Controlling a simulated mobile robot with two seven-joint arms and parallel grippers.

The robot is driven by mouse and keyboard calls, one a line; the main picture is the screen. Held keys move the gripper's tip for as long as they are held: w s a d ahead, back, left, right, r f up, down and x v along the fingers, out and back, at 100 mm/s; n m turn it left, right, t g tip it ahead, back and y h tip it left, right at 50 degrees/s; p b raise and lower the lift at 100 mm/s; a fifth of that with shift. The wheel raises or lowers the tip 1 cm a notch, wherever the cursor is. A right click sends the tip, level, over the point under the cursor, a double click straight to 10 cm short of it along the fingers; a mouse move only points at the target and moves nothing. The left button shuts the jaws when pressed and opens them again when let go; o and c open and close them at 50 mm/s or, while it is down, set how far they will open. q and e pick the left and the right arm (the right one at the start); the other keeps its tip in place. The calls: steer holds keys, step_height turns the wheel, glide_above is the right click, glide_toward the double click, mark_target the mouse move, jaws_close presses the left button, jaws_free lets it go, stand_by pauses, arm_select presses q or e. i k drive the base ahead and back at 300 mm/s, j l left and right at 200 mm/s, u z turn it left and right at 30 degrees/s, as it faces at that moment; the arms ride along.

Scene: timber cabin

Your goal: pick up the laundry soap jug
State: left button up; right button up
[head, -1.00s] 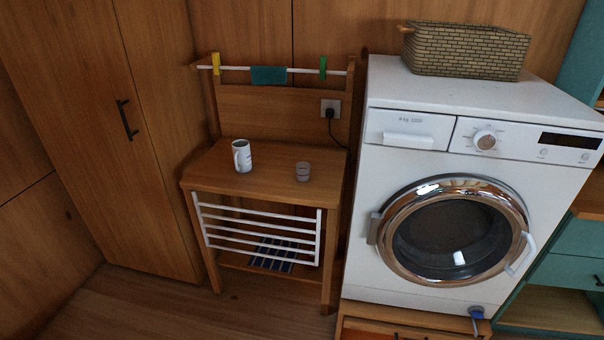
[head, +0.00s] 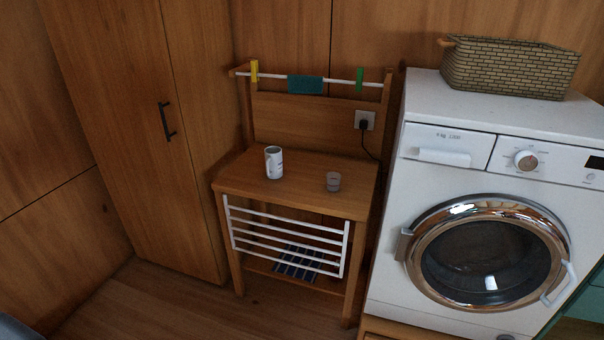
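I see nothing that I can surely name as the laundry soap jug. A small white mug-like vessel (head: 273,162) with dark markings stands upright on the wooden side table (head: 300,190); I cannot tell its contents. Neither of my grippers is in view.
A white washing machine (head: 440,180) with its round door shut stands at right, with a wicker basket (head: 510,68) on top. A rail with pegs and a teal cloth (head: 305,85) is behind the table. A tall wooden cupboard (head: 130,130) is at left. Some floor (head: 150,300) is clear.

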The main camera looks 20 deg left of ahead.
mark_target(272, 165)
steer(key=i+l+u, duration=0.1)
steer(key=i+l, duration=0.15)
steer(key=i, duration=0.25)
steer(key=i+l+u, duration=0.1)
steer(key=i+l, duration=0.2)
steer(key=i, duration=0.25)
